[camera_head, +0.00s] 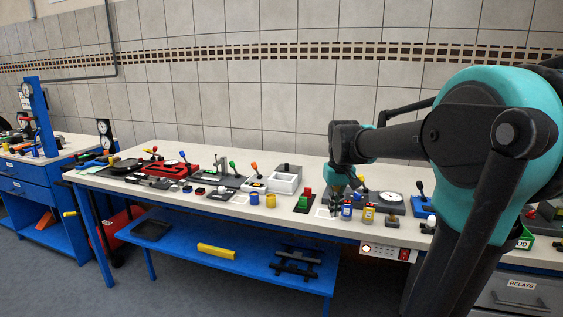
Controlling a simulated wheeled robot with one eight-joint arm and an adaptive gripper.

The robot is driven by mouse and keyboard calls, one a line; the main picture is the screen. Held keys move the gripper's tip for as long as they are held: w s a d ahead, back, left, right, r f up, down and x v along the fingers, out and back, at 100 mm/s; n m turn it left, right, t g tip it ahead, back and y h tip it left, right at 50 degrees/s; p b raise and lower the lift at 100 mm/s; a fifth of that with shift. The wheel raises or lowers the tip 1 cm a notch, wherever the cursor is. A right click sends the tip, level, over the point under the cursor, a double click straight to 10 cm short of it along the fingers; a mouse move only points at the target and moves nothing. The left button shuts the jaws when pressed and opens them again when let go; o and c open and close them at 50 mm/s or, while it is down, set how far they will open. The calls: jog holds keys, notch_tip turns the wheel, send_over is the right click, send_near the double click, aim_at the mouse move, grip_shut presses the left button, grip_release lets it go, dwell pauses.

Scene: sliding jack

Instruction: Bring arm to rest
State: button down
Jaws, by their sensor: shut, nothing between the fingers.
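My arm, black with teal joints, comes in from the right side of the head camera view and reaches left over the workbench (120,181). My gripper (335,207) hangs at the arm's far end, pointing down over the bench near its front edge. It looks small and dark there, shut and holding nothing. A white square mark (322,212) lies beside it on the bench top. Whether the fingertips touch the bench cannot be told.
Blue and yellow-red small cans (369,213) stand just right of my gripper. A red and green switch block (304,201) stands to its left. A blue lower shelf (180,251) runs under the bench. Grey floor is open at front left.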

jog(key=s+d+f+m+t, duration=0.1)
jog(key=s+d+f+t, duration=0.1)
jog(key=s+f, duration=1.5)
jog(key=shift+s+d+f+m+t, duration=0.3)
jog(key=shift+d+f+m+t, duration=0.15)
jog(key=shift+f, duration=0.4)
jog(key=shift+a, duration=0.1)
